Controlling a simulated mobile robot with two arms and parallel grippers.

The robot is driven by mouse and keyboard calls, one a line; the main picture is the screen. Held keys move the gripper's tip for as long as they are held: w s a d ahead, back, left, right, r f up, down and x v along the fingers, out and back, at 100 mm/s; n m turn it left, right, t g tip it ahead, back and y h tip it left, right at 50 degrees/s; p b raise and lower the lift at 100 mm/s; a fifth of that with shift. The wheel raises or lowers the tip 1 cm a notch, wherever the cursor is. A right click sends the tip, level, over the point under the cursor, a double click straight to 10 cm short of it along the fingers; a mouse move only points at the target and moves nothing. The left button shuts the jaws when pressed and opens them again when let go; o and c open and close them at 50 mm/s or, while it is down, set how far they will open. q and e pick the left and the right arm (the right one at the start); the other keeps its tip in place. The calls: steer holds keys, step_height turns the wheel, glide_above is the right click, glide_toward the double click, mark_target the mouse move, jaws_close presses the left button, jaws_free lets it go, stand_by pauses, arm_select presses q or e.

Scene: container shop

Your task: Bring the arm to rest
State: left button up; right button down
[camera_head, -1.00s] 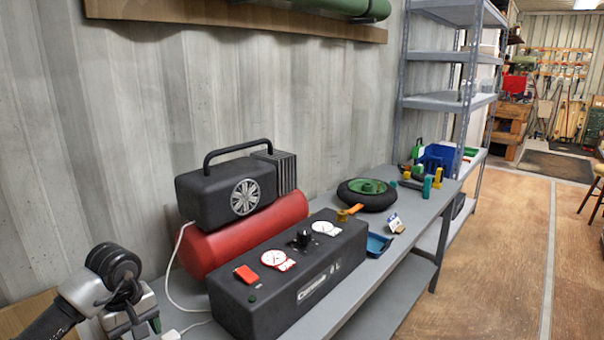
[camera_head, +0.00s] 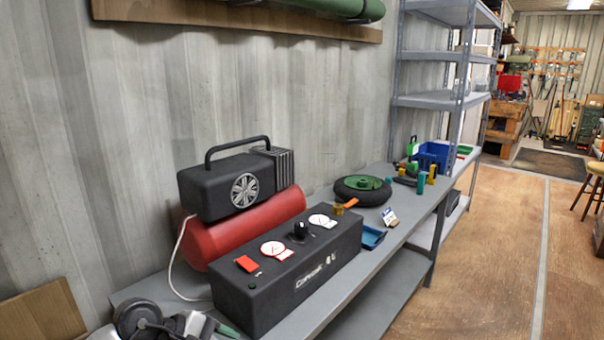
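Part of my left arm and its gripper mount (camera_head: 160,322) show at the lower left edge of the head view, low over the near end of the bench. The fingertips are cut off or hidden, so I cannot tell whether that gripper is open or shut. My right gripper is not in view. The black compressor control box (camera_head: 290,268) sits on the grey bench to the right of the arm, with a red switch (camera_head: 246,264) and two white gauges on top. The red tank (camera_head: 245,228) with its black motor (camera_head: 228,190) stands behind it.
A black wheel (camera_head: 362,190), a blue tray (camera_head: 372,237), a small card (camera_head: 389,217) and a blue bin (camera_head: 432,155) are farther along the bench (camera_head: 385,283). A metal shelf rack (camera_head: 440,101) stands beyond. Open wooden floor (camera_head: 490,260) lies to the right.

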arm_select(q)
steer(key=s+d+r+n+t+h, duration=0.1)
steer(key=d+r+n+t+h, duration=0.15)
steer(key=r+n+t, duration=0.55)
steer(key=s+d+r+n+t+h, duration=0.15)
steer(key=n+t+h, duration=0.3)
steer(key=n, duration=0.75)
steer(key=s+a+f+n+y, duration=0.3)
steer(key=a+f+n+y, duration=0.25)
steer(key=n+y, duration=0.6)
steer(key=s+a+f+n+y, duration=0.3)
steer(key=a+f+n+y, duration=0.3)
steer(key=n, duration=1.1)
steer(key=s+d+f+n+g+h, duration=0.1)
steer(key=s+f+n+g, duration=0.45)
steer(key=s, duration=0.35)
steer(key=s+d+f+n+g, duration=0.1)
steer(key=s+f+n+g, duration=0.4)
steer(key=s, duration=0.4)
step_height(320, 180, down, 24)
steer(key=m+g, duration=0.2)
steer(key=s+a+f+g, duration=0.1)
steer(key=s+a+f, duration=0.2)
steer(key=s+f, duration=1.3)
steer(key=shift+s+f, duration=0.25)
steer(key=shift+f, duration=0.65)
